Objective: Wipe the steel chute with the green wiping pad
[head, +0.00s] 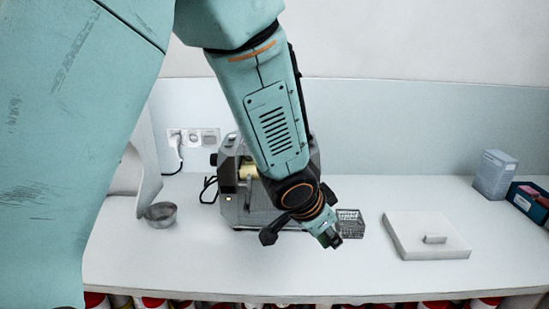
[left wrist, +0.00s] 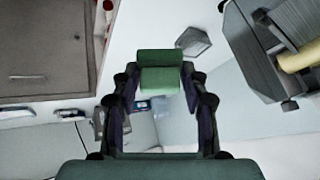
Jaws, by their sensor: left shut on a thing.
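The green wiping pad (left wrist: 160,72) is between the fingertips of my left gripper (left wrist: 160,82) in the left wrist view. The gripper is shut on it. In the head view my left gripper (head: 331,237) is in front of the mill and to its right, above the bench, and the pad is hard to make out. The grey mill (head: 232,185) with a cream roller (head: 247,172) stands behind my arm, which hides much of it. The mill also shows at the upper right in the left wrist view (left wrist: 258,65), apart from the pad. I cannot clearly single out the steel chute.
A small grey bowl (head: 160,215) stands left of the mill. A wire basket (head: 350,224) is just right of my gripper. A pale board (head: 400,240) with a small block (head: 434,239) lies farther right. A grey box (head: 494,175) and a dark bin (head: 526,203) stand at the far right.

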